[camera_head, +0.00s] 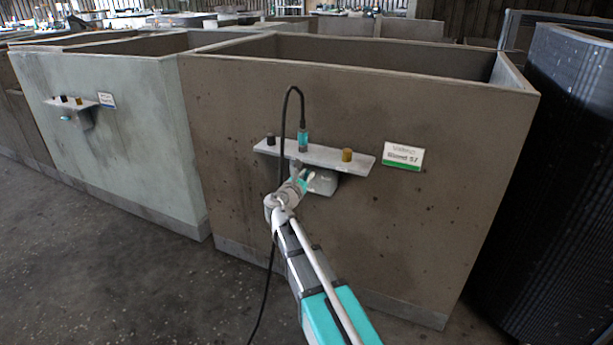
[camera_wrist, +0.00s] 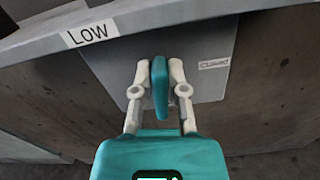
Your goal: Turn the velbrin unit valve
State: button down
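A teal valve handle (camera_wrist: 160,88) stands upright in the wrist view, in front of a grey plate (camera_wrist: 215,45) below a shelf. My gripper (camera_wrist: 160,75) has one pale finger on each side of the handle. In the head view my gripper (camera_head: 303,180) is at the grey box (camera_head: 323,183) under the shelf on the brown housing (camera_head: 400,240). The handle is too small to make out clearly there.
The grey shelf (camera_head: 318,153) juts out just above my gripper and carries a black, a teal and a yellow fitting. A black cable (camera_head: 282,130) loops from the teal fitting to the floor. A label reads LOW (camera_wrist: 90,33). A sign (camera_head: 403,156) hangs right.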

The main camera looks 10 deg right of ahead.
jog(key=shift+m, duration=0.3)
jog(key=m, duration=0.3)
jog(key=shift+s+d+f, duration=0.15)
jog(key=shift+d, duration=0.05)
jog(key=shift+s+d+f+m+b, duration=0.1)
jog(key=shift+f+m+b, duration=0.2)
jog(key=shift+m, duration=1.8)
jog(key=shift+s+d+f+m+b, duration=0.15)
jog(key=shift+m+b, duration=0.1)
jog(key=shift+m, duration=1.85)
jog(key=shift+w+d+f+m+b, duration=0.1)
jog(key=shift+f+m+b, duration=0.2)
jog(key=shift+m, duration=1.8)
jog(key=c, duration=0.7)
grip_release()
jog(key=shift+s, duration=0.1)
jog(key=shift+o, duration=0.2)
